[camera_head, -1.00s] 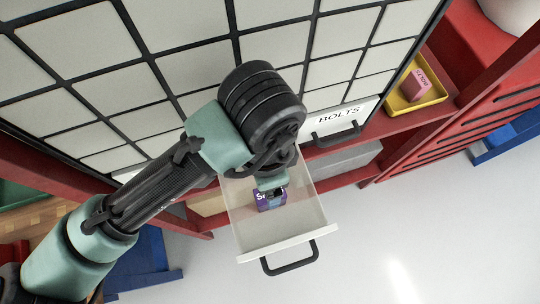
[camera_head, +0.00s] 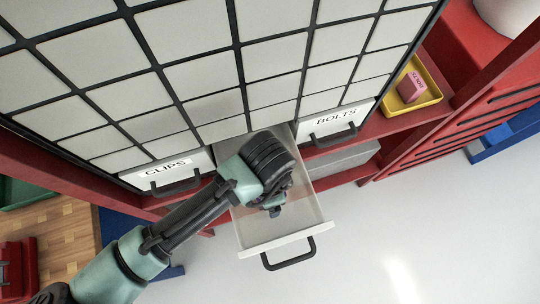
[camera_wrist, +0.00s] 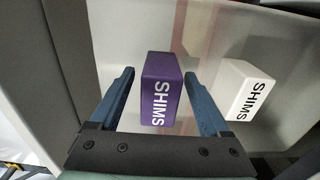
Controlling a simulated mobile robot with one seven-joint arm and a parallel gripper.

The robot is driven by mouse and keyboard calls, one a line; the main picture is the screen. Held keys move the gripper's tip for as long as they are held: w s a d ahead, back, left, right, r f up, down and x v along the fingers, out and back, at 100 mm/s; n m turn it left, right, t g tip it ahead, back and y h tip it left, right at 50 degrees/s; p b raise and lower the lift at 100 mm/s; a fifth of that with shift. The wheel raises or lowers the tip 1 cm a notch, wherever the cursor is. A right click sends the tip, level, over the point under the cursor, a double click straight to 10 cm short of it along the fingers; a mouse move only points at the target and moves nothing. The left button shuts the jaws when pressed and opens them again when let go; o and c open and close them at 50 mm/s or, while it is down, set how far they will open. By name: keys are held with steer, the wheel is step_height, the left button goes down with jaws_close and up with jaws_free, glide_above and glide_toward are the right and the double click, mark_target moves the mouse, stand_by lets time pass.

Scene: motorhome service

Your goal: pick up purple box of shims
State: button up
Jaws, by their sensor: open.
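The purple box of shims (camera_wrist: 160,88), with white "SHIMS" lettering, lies in the open drawer (camera_head: 301,238). In the wrist view it is between the two blue fingers of my gripper (camera_wrist: 159,100), which are open with a small gap on each side. In the head view my gripper (camera_head: 272,208) points down into the drawer, and my arm hides the purple box there. A white box also marked "SHIMS" (camera_wrist: 246,90) lies in the drawer, to the right of the right finger in the wrist view.
Closed drawers marked "CLIPS" (camera_head: 168,173) and "BOLTS" (camera_head: 336,124) flank the open drawer. A yellow tray (camera_head: 428,98) with a pink box (camera_head: 411,86) sits on the red shelf at right. The drawer walls stand close around my gripper.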

jaws_close()
stand_by(0.3)
